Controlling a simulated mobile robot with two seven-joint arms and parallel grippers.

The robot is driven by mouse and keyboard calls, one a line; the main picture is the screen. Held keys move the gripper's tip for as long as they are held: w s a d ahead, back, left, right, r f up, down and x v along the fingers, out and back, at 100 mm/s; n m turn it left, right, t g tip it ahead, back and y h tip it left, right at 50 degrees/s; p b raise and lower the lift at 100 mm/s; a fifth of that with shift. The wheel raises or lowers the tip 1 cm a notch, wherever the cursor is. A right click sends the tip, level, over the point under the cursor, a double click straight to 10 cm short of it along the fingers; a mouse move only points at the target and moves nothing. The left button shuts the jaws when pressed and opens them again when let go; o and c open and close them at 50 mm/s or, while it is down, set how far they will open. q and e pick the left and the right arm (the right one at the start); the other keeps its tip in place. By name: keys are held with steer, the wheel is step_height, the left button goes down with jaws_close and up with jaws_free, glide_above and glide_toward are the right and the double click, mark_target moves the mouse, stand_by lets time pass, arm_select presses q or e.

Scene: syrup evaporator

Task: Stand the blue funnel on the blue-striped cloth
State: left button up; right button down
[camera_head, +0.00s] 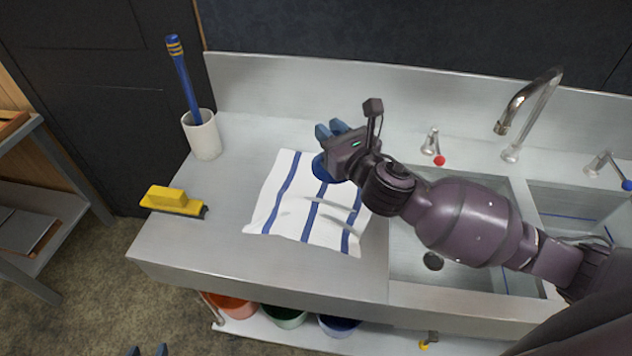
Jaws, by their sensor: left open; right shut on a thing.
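The blue-striped cloth (283,222) lies flat on the steel counter, left of the sink. My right gripper (327,132) is over the cloth's far right part, shut on the blue funnel (320,168). I cannot tell whether the funnel touches the cloth. My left gripper (148,350) just shows its open fingertips at the bottom edge, low in front of the counter and away from the cloth.
A white cup (204,138) with a blue-handled tool (184,80) stands at the back left. A yellow brush (172,201) lies left of the cloth. Sink basins and a tall faucet (530,110) are on the right. Coloured buckets (285,316) sit below the counter.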

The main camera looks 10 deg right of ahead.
steer(key=shift+w+a+r+n+y, duration=0.15)
steer(key=shift+w+a+r+y, duration=0.15)
steer(key=shift+r, duration=0.2)
steer(key=shift+w+a+r+n+y, duration=0.15)
steer(key=shift+w+r+y, duration=0.1)
steer(key=shift+r, duration=0.25)
steer(key=shift+f+p, duration=0.3)
steer(key=shift+a+f+b, duration=0.1)
steer(key=shift+f+b, duration=2)
steer(key=shift+f, duration=7.55)
arm_select(q)
steer(key=shift+w+d+f, duration=0.2)
steer(key=shift+w+f, duration=0.45)
steer(key=shift+f, duration=0.1)
steer(key=shift+f+b, duration=0.3)
steer(key=shift+b, duration=0.05)
arm_select(e)
steer(key=shift+f, duration=0.4)
steer(key=c, duration=1)
jaws_free()
arm_select(q)
steer(key=shift+s+f, duration=0.1)
steer(key=shift+s, duration=0.05)
arm_select(e)
steer(key=shift+o, duration=0.2)
